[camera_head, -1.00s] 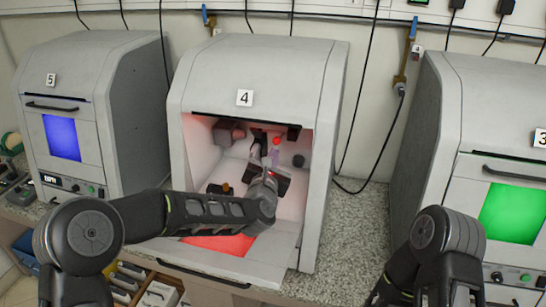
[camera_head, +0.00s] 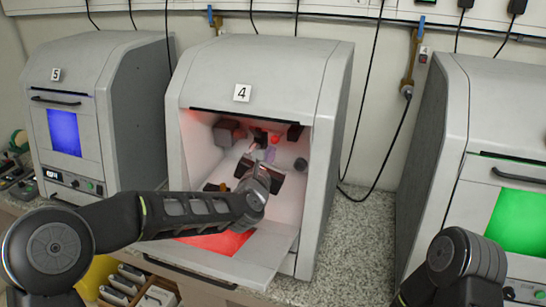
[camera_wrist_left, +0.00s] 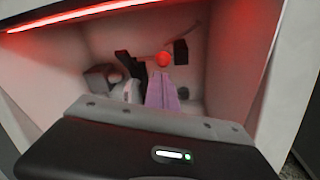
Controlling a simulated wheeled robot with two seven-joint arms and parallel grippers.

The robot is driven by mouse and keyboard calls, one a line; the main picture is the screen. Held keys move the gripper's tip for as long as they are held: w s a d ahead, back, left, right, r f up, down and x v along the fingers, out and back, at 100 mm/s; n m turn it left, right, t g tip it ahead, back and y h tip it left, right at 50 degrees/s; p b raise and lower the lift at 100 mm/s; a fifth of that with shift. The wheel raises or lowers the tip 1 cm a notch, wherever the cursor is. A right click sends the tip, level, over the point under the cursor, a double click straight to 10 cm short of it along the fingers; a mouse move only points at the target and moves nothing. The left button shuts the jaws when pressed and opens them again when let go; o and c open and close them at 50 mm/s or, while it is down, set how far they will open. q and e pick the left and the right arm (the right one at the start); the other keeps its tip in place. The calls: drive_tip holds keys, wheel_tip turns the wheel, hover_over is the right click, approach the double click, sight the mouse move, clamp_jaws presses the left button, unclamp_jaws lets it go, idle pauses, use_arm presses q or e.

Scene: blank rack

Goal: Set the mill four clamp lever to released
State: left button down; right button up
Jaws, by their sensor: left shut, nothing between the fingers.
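Mill four (camera_head: 262,66) is the grey cabinet marked 4, with its front open and red light inside. A red ball knob (camera_head: 275,139) shows at the back of its chamber and in the left wrist view (camera_wrist_left: 163,59); it looks like the clamp lever's end. The lever's shaft is mostly hidden, so its setting is unclear. My left gripper (camera_head: 269,154) is inside the chamber, its pale purple fingers shut and empty (camera_wrist_left: 163,84). The fingertips are just in front of and below the knob; I cannot tell whether they touch it. My right gripper is out of view.
The chamber's side walls and lowered front door (camera_head: 250,255) lie close around my left arm. Dark fittings (camera_wrist_left: 125,66) and a grey block (camera_wrist_left: 99,77) stand left of the fingers. Mill five (camera_head: 85,105) is at left, another cabinet (camera_head: 490,105) at right. Cables hang behind.

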use_arm(q)
drive_tip(key=b+v, duration=0.3)
drive_tip(key=v, duration=0.4)
drive_tip(key=shift+s, duration=0.4)
